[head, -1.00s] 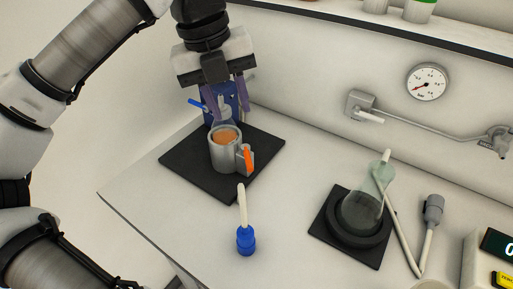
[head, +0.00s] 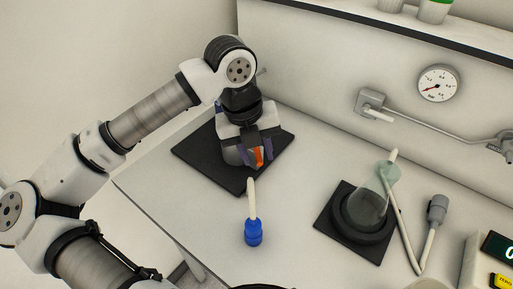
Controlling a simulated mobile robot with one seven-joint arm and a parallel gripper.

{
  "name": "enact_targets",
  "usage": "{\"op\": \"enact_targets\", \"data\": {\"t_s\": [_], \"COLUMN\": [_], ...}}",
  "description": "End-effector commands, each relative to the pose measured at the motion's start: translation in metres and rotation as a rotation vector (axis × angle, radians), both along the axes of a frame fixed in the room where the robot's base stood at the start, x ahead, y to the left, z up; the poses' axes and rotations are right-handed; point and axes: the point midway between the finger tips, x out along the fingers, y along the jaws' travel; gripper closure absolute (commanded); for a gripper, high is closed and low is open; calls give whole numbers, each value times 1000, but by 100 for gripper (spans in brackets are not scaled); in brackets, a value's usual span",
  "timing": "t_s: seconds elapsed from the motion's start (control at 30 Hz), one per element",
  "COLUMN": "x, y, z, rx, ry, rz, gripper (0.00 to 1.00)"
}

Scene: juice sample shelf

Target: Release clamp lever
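The orange clamp lever (head: 259,157) points down at the front of the metal cup holder (head: 231,155) on the black square mat (head: 196,152). My gripper (head: 256,159) is over the front of the holder, fingers angled downward. Its two purple fingers stand apart, one on each side of the orange lever. I cannot see whether either finger touches it. My gripper and wrist hide most of the holder, its orange-brown contents and the blue part behind it.
A flask (head: 363,208) sits in a black ring at right, beside a hose (head: 408,233). A pressure gauge (head: 438,84) and pipe are on the back wall. The front-left table is clear.

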Motion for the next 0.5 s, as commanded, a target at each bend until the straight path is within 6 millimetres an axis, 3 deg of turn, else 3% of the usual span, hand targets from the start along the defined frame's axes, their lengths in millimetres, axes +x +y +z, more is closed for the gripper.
{"op": "enact_targets", "data": {"t_s": [0.2,0.47,0.5], "x": [0,0,0], "y": [0,0,0], "z": [0,0,0], "rx": [0,-1,-1], "ry": [0,0,0], "rz": [0,0,0], "gripper": [66,100,100]}}
